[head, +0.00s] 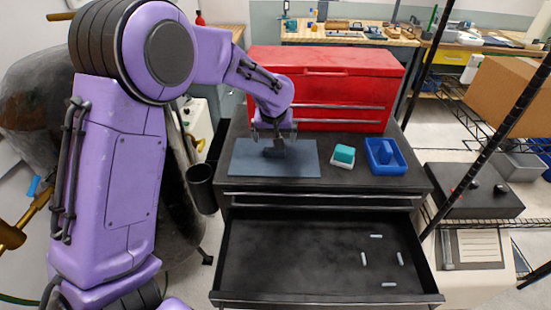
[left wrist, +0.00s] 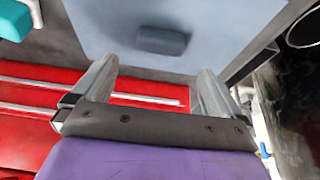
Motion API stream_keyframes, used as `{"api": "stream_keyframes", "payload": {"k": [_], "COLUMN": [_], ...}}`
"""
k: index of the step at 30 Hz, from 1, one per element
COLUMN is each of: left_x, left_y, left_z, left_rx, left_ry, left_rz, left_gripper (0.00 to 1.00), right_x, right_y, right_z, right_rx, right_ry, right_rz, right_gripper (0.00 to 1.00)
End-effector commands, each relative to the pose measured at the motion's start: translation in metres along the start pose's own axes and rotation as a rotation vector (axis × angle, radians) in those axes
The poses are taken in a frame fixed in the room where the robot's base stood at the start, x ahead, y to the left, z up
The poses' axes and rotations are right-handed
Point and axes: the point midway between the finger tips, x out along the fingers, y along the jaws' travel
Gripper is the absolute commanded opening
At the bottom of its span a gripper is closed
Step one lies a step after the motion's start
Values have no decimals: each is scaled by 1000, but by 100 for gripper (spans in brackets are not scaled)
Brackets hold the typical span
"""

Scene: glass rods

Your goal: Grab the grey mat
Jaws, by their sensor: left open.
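The grey mat (head: 245,162) lies flat on the left part of the black cabinet top, in front of the red toolbox. A small dark blue-grey block (head: 275,148), perhaps a handle, stands on the mat near its middle. My left gripper (head: 274,136) is over the back of the mat, pointing down at the block, which it partly hides. In the left wrist view the mat (left wrist: 225,30) and block (left wrist: 162,40) show ahead of the fingers. The left gripper (left wrist: 158,68) is open and its fingers are apart from the block. My right gripper is not in view.
A teal block on a white base (head: 343,155) and a blue tray (head: 385,157) stand right of the mat. The red toolbox (head: 325,90) is close behind. Below, an open drawer (head: 290,250) holds several small glass rods. A black shelf frame stands at the right.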

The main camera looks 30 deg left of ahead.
Motion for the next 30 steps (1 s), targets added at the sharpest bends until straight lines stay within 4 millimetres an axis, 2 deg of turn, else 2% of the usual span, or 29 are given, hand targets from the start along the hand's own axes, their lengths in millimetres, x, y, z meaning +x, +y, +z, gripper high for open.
{"api": "stream_keyframes", "payload": {"k": [7,13,21,26,27,30], "left_x": [31,66,73,73,72,72], "left_y": [0,1,1,1,1,1], "left_z": [-1,-1,0,0,0,-1], "left_rx": [-1,0,0,0,0,0], "left_ry": [-2,0,3,3,3,4], "left_rz": [0,-1,1,0,0,0], "left_gripper": [100,100,100,48,43,43], "right_x": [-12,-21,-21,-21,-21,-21], "right_y": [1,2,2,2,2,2], "right_z": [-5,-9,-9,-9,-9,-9], "right_rx": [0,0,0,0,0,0], "right_ry": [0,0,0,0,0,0], "right_rz": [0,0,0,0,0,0], "right_gripper": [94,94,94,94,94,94]}}
